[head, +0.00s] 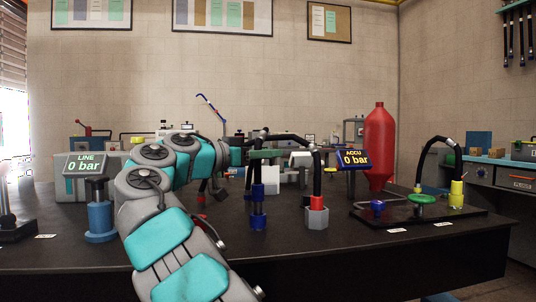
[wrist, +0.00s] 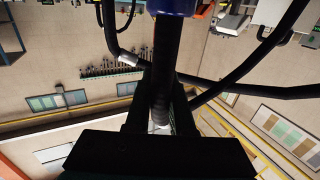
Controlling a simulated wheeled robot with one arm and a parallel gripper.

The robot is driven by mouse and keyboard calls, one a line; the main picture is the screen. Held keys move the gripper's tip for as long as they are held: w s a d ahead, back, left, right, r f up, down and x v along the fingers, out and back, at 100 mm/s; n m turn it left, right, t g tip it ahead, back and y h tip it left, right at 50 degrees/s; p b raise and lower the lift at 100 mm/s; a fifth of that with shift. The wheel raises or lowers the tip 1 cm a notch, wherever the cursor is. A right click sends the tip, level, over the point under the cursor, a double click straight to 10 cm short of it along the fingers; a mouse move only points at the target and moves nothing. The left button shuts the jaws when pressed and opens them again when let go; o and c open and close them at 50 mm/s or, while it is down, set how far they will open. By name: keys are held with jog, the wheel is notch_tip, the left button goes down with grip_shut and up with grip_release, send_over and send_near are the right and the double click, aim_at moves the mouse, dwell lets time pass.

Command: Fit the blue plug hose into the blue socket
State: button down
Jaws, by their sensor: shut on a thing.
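My gripper (head: 264,154) is near mid-table in the head view. In the wrist view its dark fingers (wrist: 163,95) are shut on a black hose. A blue part of the blue plug hose (wrist: 173,5) shows beyond them at the top edge. In the head view the blue plug (head: 258,190) is below the gripper, upright, with a dark middle and a blue lower part (head: 258,223); I cannot tell whether that lower part is plug or stand. A small blue piece, seemingly the blue socket (head: 378,207), is on the dark plate to the right.
A hose ends in a grey hexagonal holder (head: 317,216) right of the plug. The dark plate (head: 440,213) bears a green handwheel (head: 422,199) and a yellow fitting (head: 457,194). The red accumulator (head: 379,145) and ACCU display (head: 353,158) stand behind. A blue pedestal (head: 100,218) stands left.

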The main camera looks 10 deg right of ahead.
aim_at(255, 167)
jog(key=shift+f+b, duration=1.35)
jog(key=shift+f, duration=0.15)
jog(key=c, duration=0.7)
grip_release()
jog(key=p+v, duration=0.1)
jog(key=v, duration=0.6)
jog(key=shift+s+a, duration=0.15)
jog(key=shift+a, duration=0.2)
